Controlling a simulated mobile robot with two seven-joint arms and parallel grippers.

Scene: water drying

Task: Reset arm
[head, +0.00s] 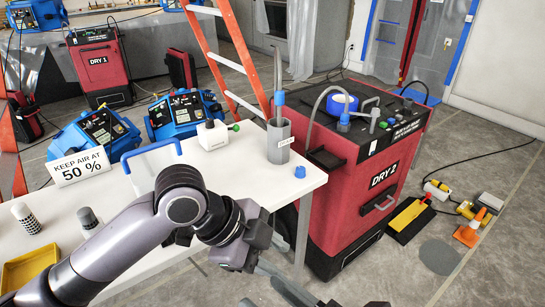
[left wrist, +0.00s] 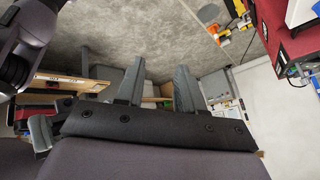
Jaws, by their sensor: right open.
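My left arm (head: 130,240) reaches in from the left, over the front of the white table, and bends down at its dark wrist. In the left wrist view my left gripper (left wrist: 158,78) has its two grey fingers well apart, with nothing between them. My right gripper (head: 305,297) shows only as grey parts at the bottom edge of the head view, mostly cut off; it is open, and I see nothing held in it.
The white table (head: 240,165) bears a grey cup (head: 279,145), a white box (head: 212,135), a blue cap (head: 300,172), a sign (head: 80,166) and a yellow tray (head: 35,268). The red DRY 2 machine (head: 375,180) stands close right. An orange ladder (head: 228,62) stands behind; floor at right has small items.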

